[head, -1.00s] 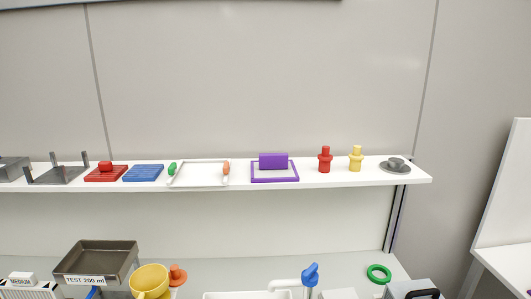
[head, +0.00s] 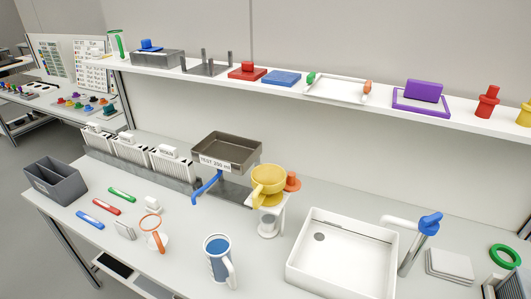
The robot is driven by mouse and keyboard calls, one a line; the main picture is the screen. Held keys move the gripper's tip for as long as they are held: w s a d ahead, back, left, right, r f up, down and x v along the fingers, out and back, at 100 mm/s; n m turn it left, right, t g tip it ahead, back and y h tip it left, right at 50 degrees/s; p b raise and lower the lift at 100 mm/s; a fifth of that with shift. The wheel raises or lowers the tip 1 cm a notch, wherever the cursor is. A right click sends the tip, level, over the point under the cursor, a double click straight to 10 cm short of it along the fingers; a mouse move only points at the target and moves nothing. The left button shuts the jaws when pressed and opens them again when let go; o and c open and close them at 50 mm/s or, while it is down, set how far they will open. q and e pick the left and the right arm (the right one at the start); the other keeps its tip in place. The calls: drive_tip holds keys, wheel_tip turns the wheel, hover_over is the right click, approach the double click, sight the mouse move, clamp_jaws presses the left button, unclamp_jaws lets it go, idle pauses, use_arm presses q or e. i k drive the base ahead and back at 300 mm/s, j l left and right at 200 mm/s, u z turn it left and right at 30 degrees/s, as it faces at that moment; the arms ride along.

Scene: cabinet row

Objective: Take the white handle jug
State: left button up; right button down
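The white handle jug (head: 212,247) stands upright on the workbench, left of the sink near the front, in the head view. It looks blue inside, and its white handle is on its right side. A second, clear jug with an orange handle and rim (head: 158,241) stands to its left. Neither of my grippers is in view.
A white sink (head: 389,276) with a blue-topped tap (head: 429,223) is to the right. A yellow funnel-like cup (head: 268,180) on a stand is behind the jug. A grey bin (head: 55,186) and small coloured bars are at left. A shelf (head: 215,77) runs above.

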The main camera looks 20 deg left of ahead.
sight(217, 247)
drive_tip(key=u, duration=1.15)
